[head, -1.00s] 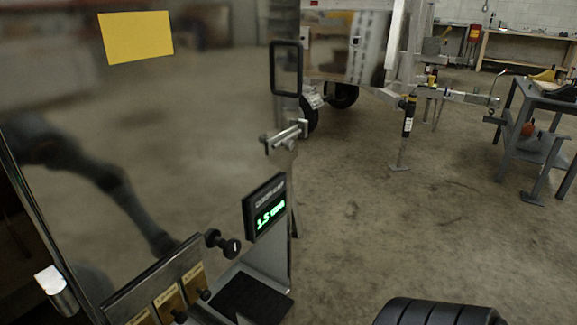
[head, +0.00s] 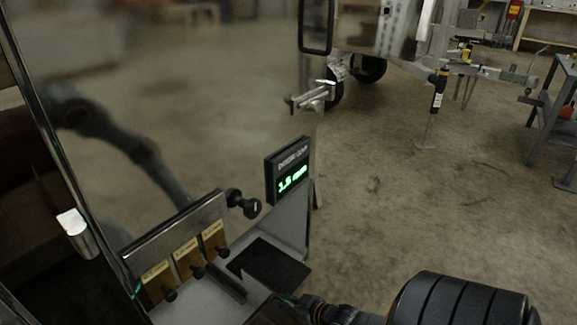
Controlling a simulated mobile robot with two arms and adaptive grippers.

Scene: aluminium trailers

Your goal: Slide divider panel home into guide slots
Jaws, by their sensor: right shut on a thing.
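A large, shiny metal sheet (head: 200,110) fills the left side and mirrors a dark arm; I cannot tell whether it is the divider panel or a trailer wall. A bright upright rail (head: 45,130) runs down its left edge. A black display (head: 288,172) at its lower right shows green digits that read about 1.5 mm. My right gripper (head: 272,313) is at the bottom edge, dark and mostly cut off, below a black pad (head: 268,262). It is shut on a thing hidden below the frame. My left gripper is not in view; guide slots cannot be made out.
A strip with several tan labels and black knobs (head: 187,257) stands low at the left. A larger black knob (head: 243,203) and a metal latch (head: 312,95) stick out. A trailer jack (head: 435,108) and grey workbench (head: 552,115) stand behind. The floor (head: 430,210) between is clear.

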